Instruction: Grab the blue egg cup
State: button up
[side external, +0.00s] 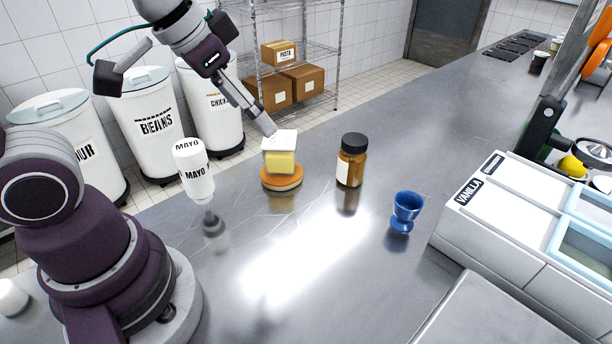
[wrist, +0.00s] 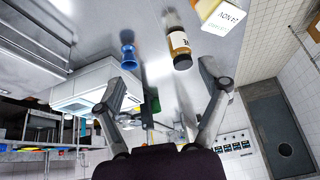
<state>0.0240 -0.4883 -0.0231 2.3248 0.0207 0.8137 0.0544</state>
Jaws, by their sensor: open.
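The blue egg cup (side external: 407,208) stands upright on the steel counter, right of the brown jar in the side view. It also shows in the wrist view (wrist: 128,58), small and left of the middle. My gripper (side external: 270,130) is in the air in the side view, near the white-topped yellow block and well to the left of the egg cup. In the wrist view its two fingers (wrist: 165,85) are spread wide with nothing between them.
A brown jar (side external: 351,162) stands between my gripper and the egg cup. A yellow block with a white top (side external: 281,155) sits on an orange round base (side external: 281,181). A mayo bottle (side external: 194,172) is farther left. A white bin unit (side external: 510,215) stands right of the cup. The counter's front middle is clear.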

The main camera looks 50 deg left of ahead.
jog(key=w+d+f+m+h, duration=0.1)
jog(key=w+d+f+m, duration=0.15)
jog(key=w, duration=0.35)
jog(key=w+d+f+m+h, duration=0.1)
jog(key=w+d+f, duration=0.1)
jog(key=w+d, duration=0.25)
jog(key=m+h, duration=0.1)
jog(key=m, duration=0.1)
send_near(412, 208)
jog(key=f, duration=0.1)
jog(key=w+d+f, duration=0.1)
jog(key=shift+w+d+f+g, duration=0.2)
jog(key=shift+f+g, duration=0.1)
jog(key=shift+f, duration=0.1)
jog(key=x, duration=0.6)
jog(key=shift+c, duration=0.4)
jog(key=c, duration=1.2)
